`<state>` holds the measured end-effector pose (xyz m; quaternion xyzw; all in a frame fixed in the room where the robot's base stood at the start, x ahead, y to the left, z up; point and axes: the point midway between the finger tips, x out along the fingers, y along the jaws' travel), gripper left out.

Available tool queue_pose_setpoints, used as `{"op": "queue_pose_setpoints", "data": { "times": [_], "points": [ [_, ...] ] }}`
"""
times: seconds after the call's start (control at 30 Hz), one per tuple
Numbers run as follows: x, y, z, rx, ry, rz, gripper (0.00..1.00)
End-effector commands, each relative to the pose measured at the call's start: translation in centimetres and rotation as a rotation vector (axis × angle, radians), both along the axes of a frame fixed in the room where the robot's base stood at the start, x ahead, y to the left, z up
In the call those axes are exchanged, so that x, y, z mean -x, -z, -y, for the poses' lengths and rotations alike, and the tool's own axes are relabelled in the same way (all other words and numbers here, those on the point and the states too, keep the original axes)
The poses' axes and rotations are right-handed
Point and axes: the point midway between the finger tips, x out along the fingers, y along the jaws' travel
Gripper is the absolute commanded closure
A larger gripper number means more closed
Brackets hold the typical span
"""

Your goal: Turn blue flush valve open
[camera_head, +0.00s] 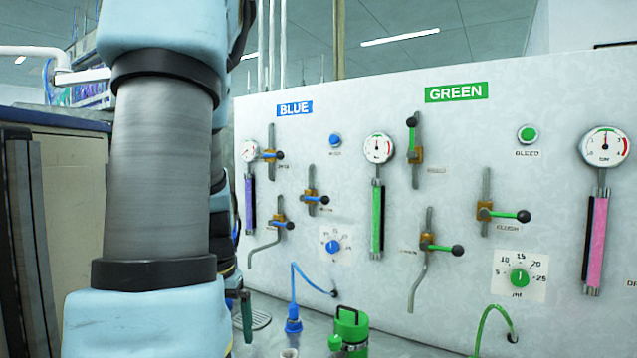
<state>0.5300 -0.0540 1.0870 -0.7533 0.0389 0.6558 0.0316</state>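The blue flush valve (311,198) is on the white panel under the BLUE sign, on a short vertical pipe. Its small label is too blurred to read; I take it by its place, matching the valve labelled FLUSH on the green side.
Two other blue-side valves (271,155) (281,225) also have level levers. A blue dial (333,246), a blue button (335,140) and a gauge (378,148) are nearby. Green-side valves (505,215) stand right. A green container (350,330) and blue hose (293,300) are below.

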Motion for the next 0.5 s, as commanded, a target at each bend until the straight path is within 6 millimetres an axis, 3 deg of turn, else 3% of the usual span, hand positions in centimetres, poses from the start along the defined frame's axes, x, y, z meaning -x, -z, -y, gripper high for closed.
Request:
{"op": "queue_pose_setpoints", "data": {
  "times": [0.5],
  "points": [
    [-0.37,-0.16,-0.56,0.000,-0.001,0.001,0.00]
  ]
}}
